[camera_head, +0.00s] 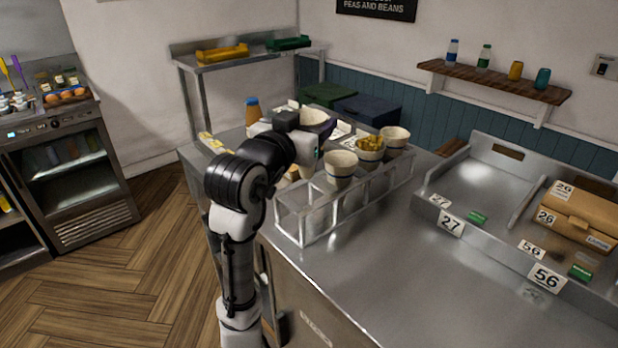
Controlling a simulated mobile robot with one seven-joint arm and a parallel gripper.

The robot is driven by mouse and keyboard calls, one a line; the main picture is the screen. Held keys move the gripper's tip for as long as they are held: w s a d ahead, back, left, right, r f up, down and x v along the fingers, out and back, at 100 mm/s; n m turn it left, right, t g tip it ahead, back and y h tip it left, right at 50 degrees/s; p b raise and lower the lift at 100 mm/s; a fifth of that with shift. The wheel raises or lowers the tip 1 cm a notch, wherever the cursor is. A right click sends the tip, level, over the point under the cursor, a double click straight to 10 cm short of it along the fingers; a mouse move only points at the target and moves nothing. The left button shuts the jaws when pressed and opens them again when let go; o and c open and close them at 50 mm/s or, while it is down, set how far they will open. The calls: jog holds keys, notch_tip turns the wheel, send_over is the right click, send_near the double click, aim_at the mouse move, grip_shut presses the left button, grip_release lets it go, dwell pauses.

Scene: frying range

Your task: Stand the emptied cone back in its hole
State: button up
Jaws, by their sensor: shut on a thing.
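My gripper (318,136) is over the back-left side of the steel counter, mostly hidden by my own wrist. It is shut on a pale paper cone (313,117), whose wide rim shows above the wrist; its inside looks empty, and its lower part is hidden. The clear-sided cone rack (299,227) stands on the counter to the right of and in front of my gripper. In it stand a cone (341,170) with no chips showing, a cone filled with chips (370,146) and a further pale cone (396,138). The rack's near-left end holds no cone.
To the right, a steel tray (486,185) has number cards and a cardboard box (580,212). The counter front (370,260) is clear. Dark bins (368,112) stand behind.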

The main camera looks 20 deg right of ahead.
aim_at(309, 178)
notch_tip(309, 178, down, 12)
jog(key=shift+r+p, duration=0.2)
jog(key=shift+p, duration=0.1)
dwell(0.3)
jog(key=shift+f, duration=0.2)
jog(key=o, duration=1.6)
